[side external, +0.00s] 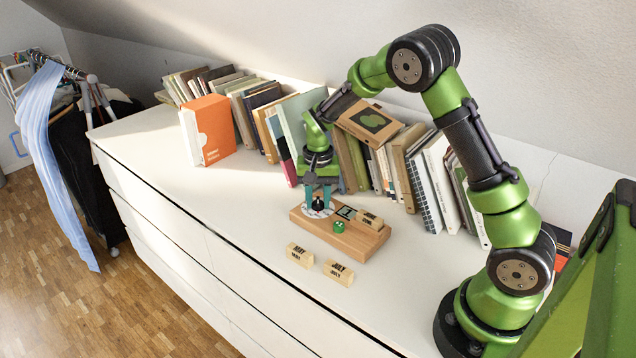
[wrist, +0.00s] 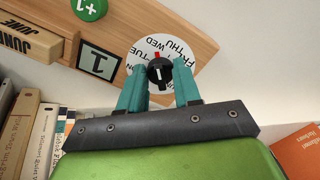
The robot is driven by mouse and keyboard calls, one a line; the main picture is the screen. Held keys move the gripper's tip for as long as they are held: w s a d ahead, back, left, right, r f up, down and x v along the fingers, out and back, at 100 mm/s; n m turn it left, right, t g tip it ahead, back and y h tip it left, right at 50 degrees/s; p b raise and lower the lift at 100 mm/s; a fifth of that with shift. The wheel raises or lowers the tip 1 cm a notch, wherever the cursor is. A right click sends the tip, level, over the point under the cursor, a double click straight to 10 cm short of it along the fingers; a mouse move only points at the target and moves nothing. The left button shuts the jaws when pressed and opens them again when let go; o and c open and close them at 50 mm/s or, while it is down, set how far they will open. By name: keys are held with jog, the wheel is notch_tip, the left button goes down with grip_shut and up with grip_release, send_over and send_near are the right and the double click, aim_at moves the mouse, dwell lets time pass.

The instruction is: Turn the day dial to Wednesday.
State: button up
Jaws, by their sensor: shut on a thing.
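The day dial is a white disc (wrist: 146,48) with day names around it, set at one end of a wooden calendar board (side external: 357,246). A black knob (wrist: 160,72) with a white line and a red mark sits on the disc. My gripper (wrist: 160,86) is shut on the knob, with a teal finger on either side; it also shows in the side view (side external: 318,203), pointing straight down over the dial. The red mark points toward the upper edge, near WED.
A green +1 button (side external: 339,226), a tile reading 1 (side external: 346,212) and a wooden month block (side external: 370,220) are on the board. Two loose month blocks (side external: 300,255) (side external: 338,272) lie in front. A row of books (side external: 380,160) stands close behind.

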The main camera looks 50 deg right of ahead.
aim_at(318, 199)
dwell(0.4)
jog(key=o, duration=1)
jog(key=shift+o, duration=0.2)
notch_tip(318, 199, up, 17)
jog(key=s+a+r+n+t, duration=0.1)
jog(key=s+a+n+t, duration=0.1)
jog(key=s, duration=0.4)
jog(key=s+a+r+n+t+y, duration=0.1)
jog(key=s+a+n+t, duration=0.1)
jog(key=s+a, duration=0.3)
jog(key=s+a+r+n+t+y, duration=0.1)
jog(key=s+a+n+t, duration=0.1)
jog(key=s, duration=0.7)
jog(key=shift+a+r+t, duration=0.25)
jog(key=shift+a+t, duration=0.35)
jog(key=shift+a, duration=0.55)
